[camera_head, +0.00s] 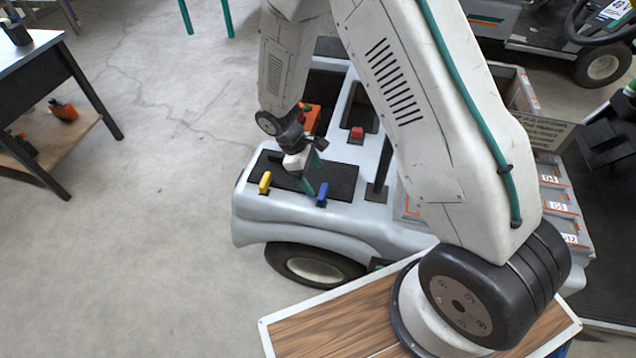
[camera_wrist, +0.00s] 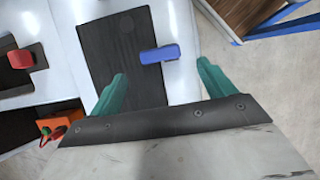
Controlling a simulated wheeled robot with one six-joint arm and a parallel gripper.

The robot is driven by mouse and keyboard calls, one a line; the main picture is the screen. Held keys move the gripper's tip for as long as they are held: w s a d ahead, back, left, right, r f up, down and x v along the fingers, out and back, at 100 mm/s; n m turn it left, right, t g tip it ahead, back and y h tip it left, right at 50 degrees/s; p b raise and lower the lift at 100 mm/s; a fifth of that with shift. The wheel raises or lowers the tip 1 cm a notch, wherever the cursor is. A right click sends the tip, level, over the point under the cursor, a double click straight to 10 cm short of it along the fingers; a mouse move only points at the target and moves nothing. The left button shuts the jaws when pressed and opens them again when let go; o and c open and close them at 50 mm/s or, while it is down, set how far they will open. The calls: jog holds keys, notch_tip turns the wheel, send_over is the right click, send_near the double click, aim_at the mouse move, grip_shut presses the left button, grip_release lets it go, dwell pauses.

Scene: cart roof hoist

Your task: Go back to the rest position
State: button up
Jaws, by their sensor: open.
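My gripper (camera_head: 314,176) hangs over the cart's roof with its green fingers pointing down. In the wrist view my gripper (camera_wrist: 158,90) shows its two green fingers spread apart with nothing between them. A blue block (camera_head: 322,194) is at the near edge of the black ribbed pad (camera_head: 335,182), close to the fingertips. The blue block also shows in the wrist view (camera_wrist: 160,54), ahead of the fingers. A yellow block (camera_head: 265,182) is at the pad's left part. A red block (camera_head: 357,132) sits in a dark recess farther back. An orange object (camera_head: 311,116) is partly hidden behind my arm.
The white cart (camera_head: 300,228) stands on a concrete floor. A dark post (camera_head: 379,172) rises right of the pad. Grey bins with orange edges (camera_head: 556,190) lie behind my arm. A table (camera_head: 48,62) stands at left. The floor at front left is clear.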

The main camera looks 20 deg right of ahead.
jog(key=shift+w+a+r, duration=0.1)
jog(key=shift+a+r, duration=0.05)
jog(key=shift+r, duration=0.4)
jog(key=s+d+r+m+t+y, duration=0.1)
jog(key=s+d+r+m, duration=0.1)
jog(key=s+r, duration=0.6)
jog(key=s+d+r+m+t+y, duration=0.1)
jog(key=s+d+r+m, duration=0.1)
jog(key=s+r+m, duration=0.3)
jog(key=s+d+r+m+t+y, duration=0.1)
jog(key=s+r+m, duration=0.3)
jog(key=s+r, duration=0.9)
notch_tip(320, 180, up, 10)
jog(key=shift+s+d+f+t+y, duration=0.15)
jog(key=shift+d+f+t+y, duration=0.1)
jog(key=shift+d+t+y, duration=0.3)
jog(key=shift+d, duration=0.1)
